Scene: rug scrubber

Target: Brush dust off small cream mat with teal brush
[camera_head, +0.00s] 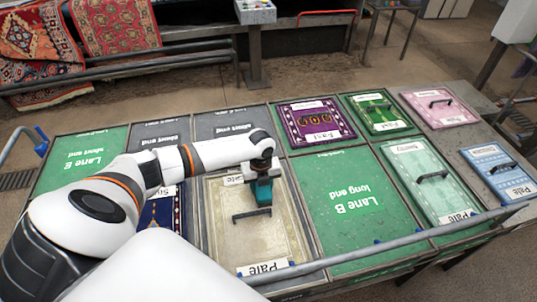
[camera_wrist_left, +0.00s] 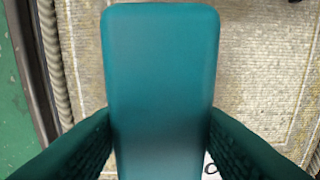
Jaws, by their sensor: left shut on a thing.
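The cream mat (camera_head: 228,240) lies on the table in the front middle, with a black handle (camera_head: 252,214) on it and a "Pale" label at its near edge. Its woven, speckled surface and border line fill much of the left wrist view (camera_wrist_left: 260,60). I cannot pick out dust clearly. My left gripper (camera_head: 262,173) is over the far right part of the mat and is shut on the teal brush (camera_head: 264,193). The brush body stands between the two fingers in the left wrist view (camera_wrist_left: 162,80). Its bristles are hidden, so I cannot tell whether it touches the mat.
To the right is the green "Lane B" panel (camera_head: 345,197), bare. Beyond it lie a mint mat (camera_head: 425,185) and a blue mat (camera_head: 503,172). Purple (camera_head: 316,124), green (camera_head: 381,113) and pink (camera_head: 440,107) mats lie behind. A grey rail (camera_head: 400,240) runs along the near edge.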

